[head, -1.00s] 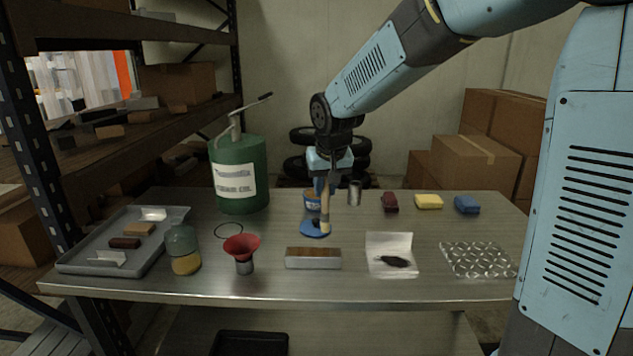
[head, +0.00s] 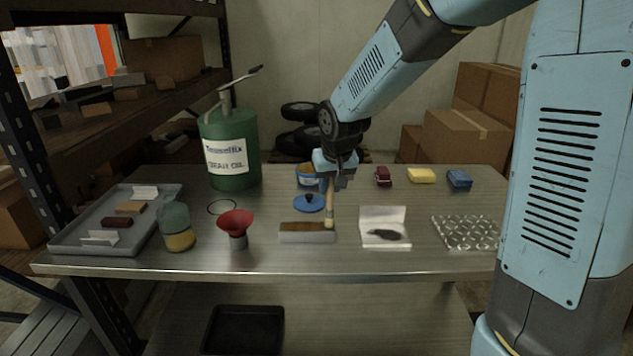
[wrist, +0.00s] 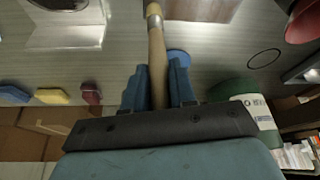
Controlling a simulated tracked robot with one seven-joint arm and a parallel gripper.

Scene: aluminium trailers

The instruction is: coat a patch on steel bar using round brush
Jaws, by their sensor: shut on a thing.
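The steel bar (head: 307,238) lies near the front middle of the table, with a brown, rusty-looking top face. Its edge also shows at the top of the wrist view (wrist: 205,8). The round brush (head: 330,205) has a pale wooden handle and hangs tip down. My gripper (head: 336,182) is shut on the brush's handle, and the handle runs between my blue fingers in the wrist view (wrist: 157,85). The brush tip is at the right end of the bar; I cannot tell whether it touches. A blue tin (head: 308,180) stands behind, partly hidden by my gripper, and a blue lid (head: 308,204) lies flat.
A red funnel (head: 236,222) and a jar (head: 177,228) stand left of the bar. A white sheet with a dark patch (head: 384,228) and a bubbled sheet (head: 466,233) lie right. A grey tray (head: 75,240) and a green oil drum (head: 229,150) are farther left.

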